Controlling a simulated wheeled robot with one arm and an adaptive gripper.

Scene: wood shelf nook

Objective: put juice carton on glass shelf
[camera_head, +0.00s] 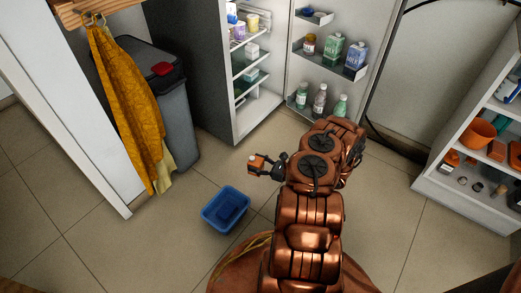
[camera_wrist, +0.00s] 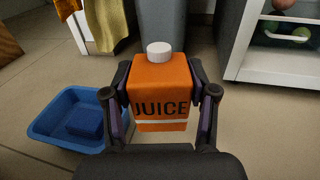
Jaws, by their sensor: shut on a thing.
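An orange juice carton (camera_wrist: 162,88) with a white cap and the word JUICE stands upright between the fingers of my gripper (camera_wrist: 162,105) in the wrist view. The gripper is shut on it, with a finger on each side. In the head view my gripper (camera_head: 267,166) holds the small-looking carton (camera_head: 256,162) above the floor, in front of the open fridge. The fridge (camera_head: 238,100) has several shelves inside; the glass shelf (camera_head: 250,66) among them carries items. The wrist view shows the fridge's lower part (camera_wrist: 275,66) at the right.
A blue bin (camera_head: 226,209) sits on the floor below the carton; it also shows in the wrist view (camera_wrist: 60,125). The open fridge door (camera_head: 325,60) holds bottles and cartons. A grey trash can (camera_head: 178,120) and yellow cloth (camera_head: 130,105) stand left; a shelf unit (camera_head: 465,205) stands right.

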